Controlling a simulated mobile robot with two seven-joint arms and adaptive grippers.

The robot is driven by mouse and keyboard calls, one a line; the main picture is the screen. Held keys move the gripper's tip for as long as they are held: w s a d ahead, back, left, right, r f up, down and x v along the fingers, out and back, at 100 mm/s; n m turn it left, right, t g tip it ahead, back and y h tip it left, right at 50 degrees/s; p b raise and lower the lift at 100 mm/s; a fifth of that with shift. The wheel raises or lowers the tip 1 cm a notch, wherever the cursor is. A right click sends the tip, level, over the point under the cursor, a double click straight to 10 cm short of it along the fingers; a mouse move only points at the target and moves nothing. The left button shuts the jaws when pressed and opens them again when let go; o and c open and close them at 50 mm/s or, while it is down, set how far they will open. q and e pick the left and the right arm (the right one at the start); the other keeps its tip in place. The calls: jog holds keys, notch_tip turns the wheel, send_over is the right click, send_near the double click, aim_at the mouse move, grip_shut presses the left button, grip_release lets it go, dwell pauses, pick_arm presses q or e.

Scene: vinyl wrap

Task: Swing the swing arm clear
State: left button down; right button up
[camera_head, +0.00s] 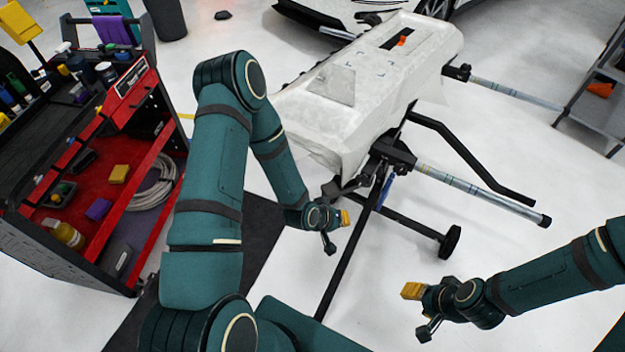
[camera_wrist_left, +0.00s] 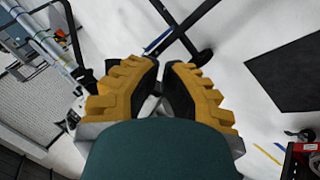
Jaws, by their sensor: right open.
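A black stand holds a white-covered car panel (camera_head: 365,85). Its swing arm seems to be the chrome tube (camera_head: 480,190) with a black end, reaching right from a black clamp joint; I cannot be sure which bar is meant. Chrome tubes also show in the left wrist view (camera_wrist_left: 38,40). My left gripper (camera_head: 345,217) is just left of the stand's upright, below the panel, apart from the chrome tube. In the wrist view its yellow fingers (camera_wrist_left: 162,68) have a narrow gap with nothing held. My right gripper (camera_head: 412,291) is open and empty, below the tube's near end.
A black bent bar (camera_head: 475,160) sits between the two chrome tubes. A red tool cart (camera_head: 150,185) stands at the left beside a dark mat (camera_head: 262,235). A grey shelf (camera_head: 600,95) is at the right.

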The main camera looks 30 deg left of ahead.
aim_at(323, 190)
pick_arm(q)
jog(key=w+a+f+n+t, duration=0.1)
jog(key=w+a, duration=0.1)
jog(key=a, duration=0.1)
jog(key=w+a+n+t, duration=0.2)
jog(key=w+a, duration=0.1)
jog(key=a, duration=0.1)
jog(key=w+a+f+n+t+p, duration=0.1)
jog(key=w+a+t, duration=0.1)
jog(key=a, duration=0.2)
jog(key=shift+w+f+n, duration=0.3)
jog(key=shift+f+n, duration=0.05)
jog(key=shift+n, duration=0.05)
jog(key=s+a+n+t+h+p, duration=0.15)
jog(key=a+n+t, duration=0.3)
jog(key=a, duration=0.45)
jog(key=w+d, duration=0.6)
jog(key=shift+f+m+t+b, duration=0.3)
jog(key=shift+f+m+t, duration=0.05)
jog(key=shift+t, duration=0.1)
jog(key=shift+s+d, duration=0.1)
